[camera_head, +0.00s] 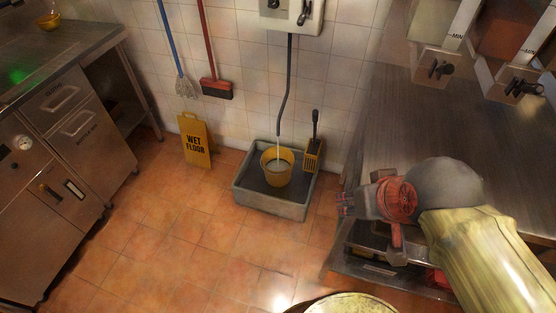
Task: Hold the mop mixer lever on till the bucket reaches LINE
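The mop mixer (291,13) is a pale box on the tiled wall at the top of the view, partly cut off. A dark lever (305,11) shows on its right side. A dark hose (287,85) hangs from it. A pale stream runs from the hose end into the yellow bucket (277,181), which stands upright in a grey basin (272,205). Pale liquid shows inside the bucket; I cannot read a LINE mark. My gripper (345,205) is at the right, in front of the steel counter, well apart from the lever and bucket. Its fingers are too small to judge.
A yellow wet floor sign (195,141), a blue-handled mop (172,45) and a red broom (208,45) stand along the wall. A yellow wringer (313,155) is beside the bucket. A steel counter (430,130) fills the right. The tiled floor (170,230) is clear at centre left.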

